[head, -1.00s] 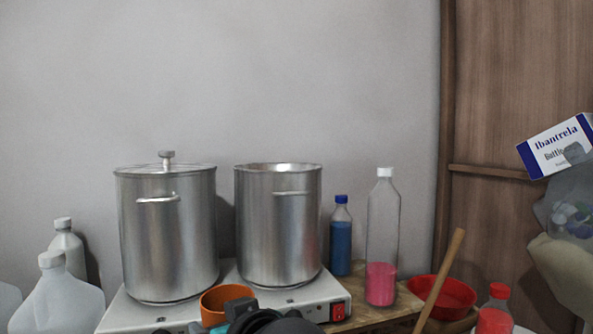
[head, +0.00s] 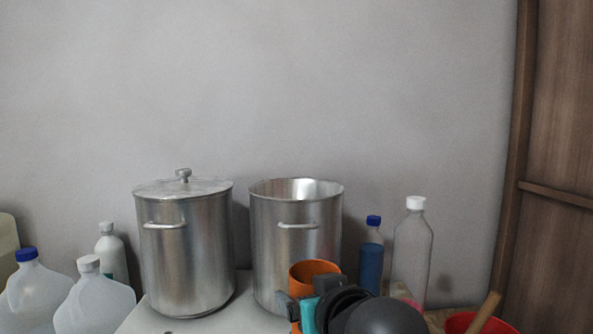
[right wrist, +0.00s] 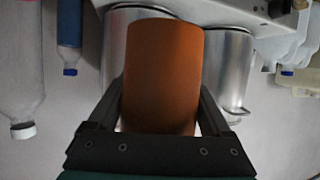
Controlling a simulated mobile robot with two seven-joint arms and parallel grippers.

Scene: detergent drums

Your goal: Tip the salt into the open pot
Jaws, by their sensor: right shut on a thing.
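The open pot (head: 270,245) is a tall steel pot without a lid, standing upright at the middle of the head view. A similar pot with a lid (head: 184,262) stands to its left. My right gripper (head: 302,308) is shut on an orange cup (head: 314,268), in front of the open pot's lower right side and below its rim. The right wrist view shows the cup (right wrist: 163,70) between both fingers, with the open pot (right wrist: 115,45) partly hidden behind it. The cup looks roughly upright; no salt is visible. My left gripper is not in view.
The pots stand on a white hotplate (head: 150,320). A blue bottle (head: 371,262) and a tall clear bottle (head: 411,250) stand close to the right. A red bowl (head: 460,322) is at lower right. Jugs (head: 95,300) stand at left. The space above the pots is clear.

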